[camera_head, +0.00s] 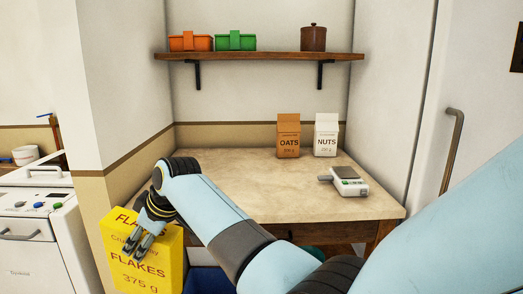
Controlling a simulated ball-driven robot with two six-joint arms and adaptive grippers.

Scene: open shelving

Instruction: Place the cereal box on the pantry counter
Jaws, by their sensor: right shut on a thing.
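The cereal box (153,268) is yellow with red FLAKES lettering and stands roughly upright at the lower left, in front of the counter's left end. My right gripper (148,240), on the light blue arm reaching in from the right, is shut on the box near its top; the fingers cover part of its printed face. The box's bottom is cut off by the frame edge. The pantry counter (240,182) is a beige top with a wooden edge, behind and to the right of the box. My left gripper is not in view.
An OATS carton (288,137) and a NUTS carton (326,136) stand at the counter's back. A white scale (349,183) is at its right. Above is a shelf (265,57) with orange and green baskets and a brown pot. The counter's left and middle top is clear beyond my arm.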

